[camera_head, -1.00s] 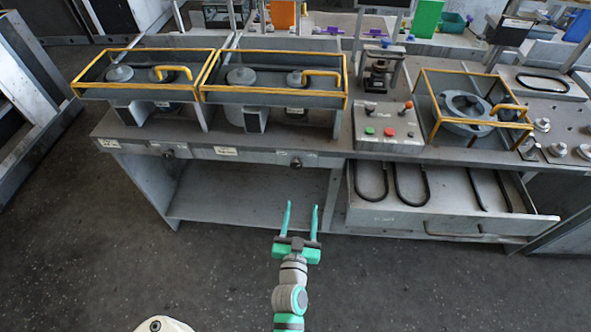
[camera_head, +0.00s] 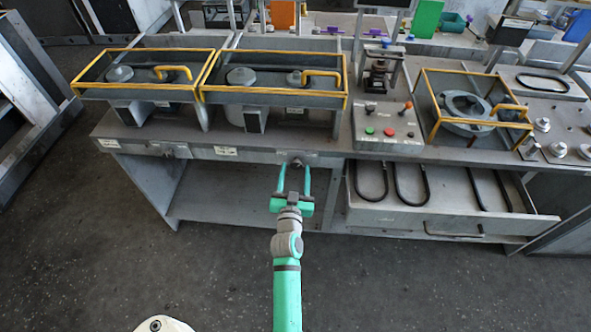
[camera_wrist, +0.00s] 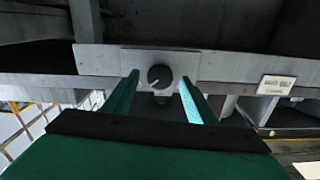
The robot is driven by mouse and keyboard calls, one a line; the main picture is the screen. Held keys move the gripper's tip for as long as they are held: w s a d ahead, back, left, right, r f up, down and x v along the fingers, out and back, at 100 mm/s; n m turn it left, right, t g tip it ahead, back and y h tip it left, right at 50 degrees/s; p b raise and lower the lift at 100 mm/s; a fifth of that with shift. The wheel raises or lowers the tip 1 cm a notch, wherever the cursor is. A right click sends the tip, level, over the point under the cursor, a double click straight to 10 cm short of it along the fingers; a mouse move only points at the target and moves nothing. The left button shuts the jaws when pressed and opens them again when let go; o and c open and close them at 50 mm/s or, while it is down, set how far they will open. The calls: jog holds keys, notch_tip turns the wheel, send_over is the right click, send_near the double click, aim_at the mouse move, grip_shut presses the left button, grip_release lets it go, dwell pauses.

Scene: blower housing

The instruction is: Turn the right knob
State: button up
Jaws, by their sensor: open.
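The right knob is a small dark round knob on the front edge of the workbench (camera_head: 235,153). In the wrist view the right knob (camera_wrist: 160,76) sits near the top middle, with a pale pointer mark tilted to the lower left. My gripper (camera_head: 294,170) is open, its two green fingers pointing at the panel around this knob. In the wrist view one finger shows on each side of the knob, with a gap visible on both sides. Whether the fingertips reach as deep as the knob I cannot tell. The left knob (camera_head: 168,151) is farther left on the same edge.
An open drawer (camera_head: 400,214) with dark curved parts juts out right of my gripper. Two yellow-framed housings (camera_head: 272,98) stand on the bench above the knobs. A control box with buttons (camera_head: 385,143) is to the right. The shelf below the edge is empty.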

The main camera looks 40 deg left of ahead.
jog(key=shift+w+a, duration=0.35)
jog(key=shift+w, duration=0.15)
jog(key=c, duration=1.1)
jog(key=shift+o, duration=0.2)
jog(key=shift+n, duration=0.4)
jog(key=n, duration=0.3)
jog(key=shift+n, duration=0.4)
jog(key=n, duration=0.4)
jog(key=shift+n, duration=0.4)
jog(key=shift+s+a, duration=0.1)
